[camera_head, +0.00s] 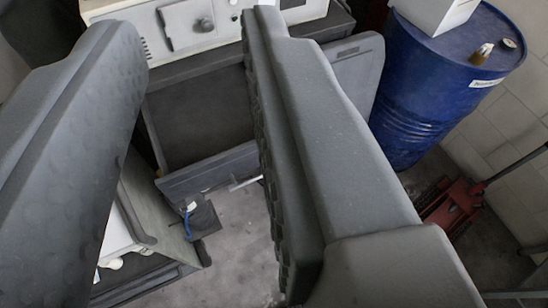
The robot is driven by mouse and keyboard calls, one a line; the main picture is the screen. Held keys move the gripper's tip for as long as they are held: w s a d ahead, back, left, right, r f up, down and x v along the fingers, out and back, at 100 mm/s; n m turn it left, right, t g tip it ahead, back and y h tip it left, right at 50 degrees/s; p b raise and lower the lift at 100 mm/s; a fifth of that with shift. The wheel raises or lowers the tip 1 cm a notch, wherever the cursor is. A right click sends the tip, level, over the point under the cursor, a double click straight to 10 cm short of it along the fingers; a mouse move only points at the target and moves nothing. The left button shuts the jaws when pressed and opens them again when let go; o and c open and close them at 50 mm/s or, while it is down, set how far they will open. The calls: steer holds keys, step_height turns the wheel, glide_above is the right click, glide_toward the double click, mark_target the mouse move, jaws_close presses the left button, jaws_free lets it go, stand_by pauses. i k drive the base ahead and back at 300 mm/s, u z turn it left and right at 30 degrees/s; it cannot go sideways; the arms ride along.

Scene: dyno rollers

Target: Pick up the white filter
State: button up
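My gripper (192,38) fills much of the view, its two dark grey fingers wide apart with nothing between them, so it is open. A white box-like object (432,10) sits on top of the blue barrel at the upper right, cut off by the top edge. It may be the white filter, but I cannot tell for sure. It is to the right of my right finger and apart from it.
The blue barrel (415,95) stands at the right by a tiled wall. A cabinet with a white panelled device (185,28) on it is ahead. A red metal thing (452,205) lies on the floor at right. Another white object (115,235) is at lower left. Bare floor (238,235) shows between.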

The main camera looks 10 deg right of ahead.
mark_target(115, 264)
steer(key=u, duration=0.45)
steer(key=k, duration=1.1)
steer(key=u, duration=0.65)
steer(key=i, duration=1)
